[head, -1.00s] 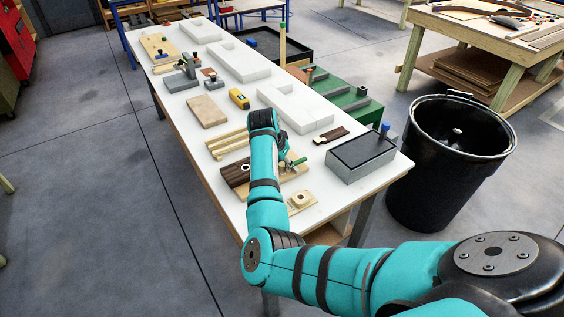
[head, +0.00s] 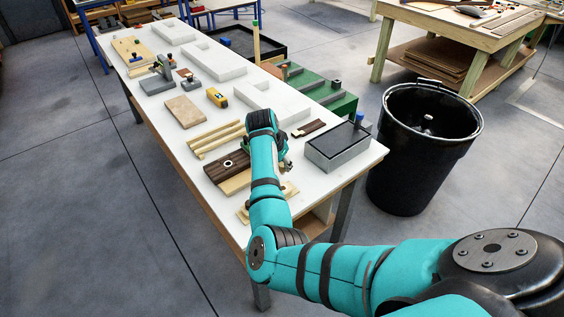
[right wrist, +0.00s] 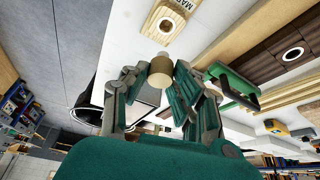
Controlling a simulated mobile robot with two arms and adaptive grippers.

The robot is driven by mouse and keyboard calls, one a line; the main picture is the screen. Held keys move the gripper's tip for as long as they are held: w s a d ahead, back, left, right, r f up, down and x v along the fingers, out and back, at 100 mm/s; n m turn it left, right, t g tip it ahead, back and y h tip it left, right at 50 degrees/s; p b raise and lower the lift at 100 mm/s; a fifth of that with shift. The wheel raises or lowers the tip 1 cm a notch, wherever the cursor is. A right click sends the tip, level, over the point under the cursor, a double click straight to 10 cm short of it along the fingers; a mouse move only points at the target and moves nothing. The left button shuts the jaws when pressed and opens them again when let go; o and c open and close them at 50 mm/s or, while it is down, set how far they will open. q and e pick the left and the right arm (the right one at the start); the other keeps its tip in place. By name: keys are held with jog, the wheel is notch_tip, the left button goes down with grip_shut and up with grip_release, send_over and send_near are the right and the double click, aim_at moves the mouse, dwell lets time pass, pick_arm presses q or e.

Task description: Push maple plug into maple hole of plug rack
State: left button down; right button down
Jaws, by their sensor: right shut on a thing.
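My right gripper (right wrist: 161,66) is shut on a pale wooden cylinder, the maple plug (right wrist: 161,75), in the right wrist view. The light wooden plug rack (right wrist: 152,27) shows at the top of that view, with a round hole (right wrist: 166,25) and the letters "MA", the rest cut off. The plug appears just below the rack in the picture, apart from the hole. In the head view my right arm covers the middle of the rack (head: 289,189), and the plug is hidden. My left gripper is not in view.
A dark striped board with a white-ringed hole (right wrist: 293,54) and a green-handled tool (right wrist: 235,88) lie beside the rack. Light wood strips (head: 216,138) and a grey box (head: 338,147) are on the white table. A black bin (head: 420,150) stands off its right side.

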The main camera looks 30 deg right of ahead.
jog(key=shift+f+b, duration=1.35)
jog(key=shift+f, duration=1.45)
jog(key=shift+p, duration=0.75)
jog(key=shift+f+b, duration=0.75)
jog(key=shift+f, duration=0.65)
jog(key=c, duration=1)
grip_release()
